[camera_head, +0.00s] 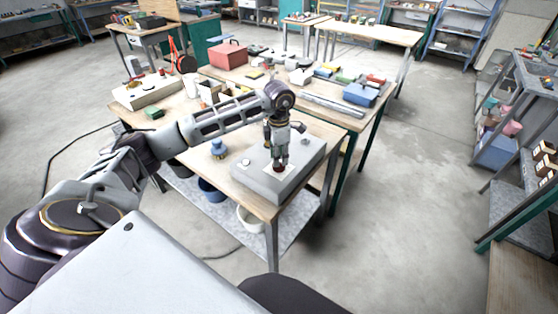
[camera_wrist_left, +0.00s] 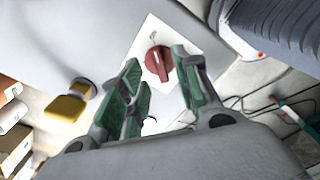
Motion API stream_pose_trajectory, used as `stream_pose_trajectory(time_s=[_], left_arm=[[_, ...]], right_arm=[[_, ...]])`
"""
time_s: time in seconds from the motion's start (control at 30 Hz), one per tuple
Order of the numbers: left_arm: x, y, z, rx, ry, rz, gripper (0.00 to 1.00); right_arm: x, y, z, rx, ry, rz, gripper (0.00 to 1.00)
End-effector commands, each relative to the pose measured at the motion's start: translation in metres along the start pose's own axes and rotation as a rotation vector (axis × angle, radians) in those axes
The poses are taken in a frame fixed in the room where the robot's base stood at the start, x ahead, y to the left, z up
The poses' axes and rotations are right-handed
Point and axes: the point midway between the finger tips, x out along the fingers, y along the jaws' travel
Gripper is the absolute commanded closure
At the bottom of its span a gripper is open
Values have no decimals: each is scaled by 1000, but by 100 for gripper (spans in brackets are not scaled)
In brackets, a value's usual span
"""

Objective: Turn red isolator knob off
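The red isolator knob (camera_wrist_left: 158,64) shows in the left wrist view, round with a raised dark-edged grip, on a white square plate (camera_wrist_left: 172,38). The plate is on the top face of a grey box (camera_head: 253,178) on the near wooden table in the head view. My left gripper (camera_wrist_left: 156,56) points down over the box, with its green-padded fingers spread apart. The knob shows between the fingertips, and I see no finger touching it. In the head view my left gripper (camera_head: 280,161) hides most of the knob. My right gripper is not in view.
A blue knobbed object (camera_head: 217,148) stands left of the grey box. A yellow part (camera_wrist_left: 68,107) shows at the left in the wrist view.

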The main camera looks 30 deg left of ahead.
Motion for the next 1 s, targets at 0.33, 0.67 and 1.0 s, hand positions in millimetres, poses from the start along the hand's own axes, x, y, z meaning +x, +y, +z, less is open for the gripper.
stream_pose_trajectory(time_s=[0.33, 0.67, 1.0], left_arm=[[28, 0, 0, -1, 0, -1, 68], [29, 0, 0, 0, 0, 0, 68], [29, 0, 0, 0, 0, 0, 100]], right_arm=[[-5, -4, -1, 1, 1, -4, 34], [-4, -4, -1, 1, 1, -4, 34], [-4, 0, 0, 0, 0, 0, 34]])
